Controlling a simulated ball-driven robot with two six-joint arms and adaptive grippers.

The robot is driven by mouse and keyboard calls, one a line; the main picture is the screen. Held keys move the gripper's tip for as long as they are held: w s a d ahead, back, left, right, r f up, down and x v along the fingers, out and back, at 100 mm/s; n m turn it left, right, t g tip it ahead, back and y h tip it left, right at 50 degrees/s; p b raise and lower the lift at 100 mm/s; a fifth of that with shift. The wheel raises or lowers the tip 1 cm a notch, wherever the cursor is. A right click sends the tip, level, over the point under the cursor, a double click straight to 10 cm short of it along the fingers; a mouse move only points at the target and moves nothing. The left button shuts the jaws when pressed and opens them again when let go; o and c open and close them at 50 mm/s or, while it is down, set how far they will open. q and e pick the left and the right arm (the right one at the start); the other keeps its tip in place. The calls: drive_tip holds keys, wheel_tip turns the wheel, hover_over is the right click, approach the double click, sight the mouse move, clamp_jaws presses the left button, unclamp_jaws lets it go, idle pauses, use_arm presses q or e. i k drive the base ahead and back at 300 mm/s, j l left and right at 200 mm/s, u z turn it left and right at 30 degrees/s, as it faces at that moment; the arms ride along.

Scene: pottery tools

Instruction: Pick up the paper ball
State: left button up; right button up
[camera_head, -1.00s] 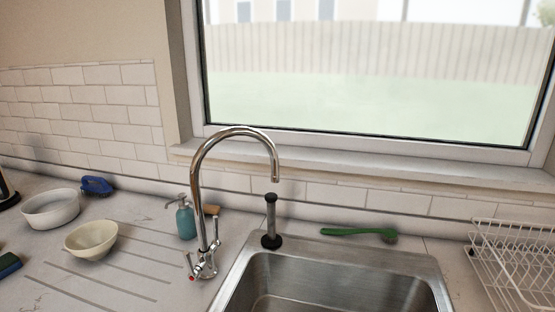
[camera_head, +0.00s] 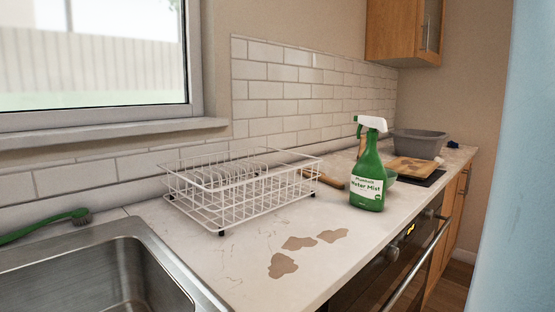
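I see no paper ball that I can make out in the head view. Neither of my grippers is in view. The head view shows a kitchen counter (camera_head: 240,270) with a sink at the left and several items along it.
A white wire dish rack (camera_head: 235,190) stands behind brown stains (camera_head: 284,265). A green spray bottle (camera_head: 368,175), a wooden board (camera_head: 411,170) and a grey basin (camera_head: 419,145) stand farther right. The steel sink (camera_head: 100,270) and green brush (camera_head: 45,226) are left. A pale blue surface (camera_head: 525,150) fills the right edge.

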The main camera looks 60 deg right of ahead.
sight(437, 158)
drive_tip(key=k+l+z, duration=0.3)
drive_tip(key=k+l, duration=0.15)
drive_tip(key=l, duration=0.2)
drive_tip(key=k+l+z, duration=0.15)
drive_tip(key=l, duration=0.2)
drive_tip(key=k+l+z, duration=0.15)
drive_tip(key=l, duration=0.25)
drive_tip(key=k, duration=0.05)
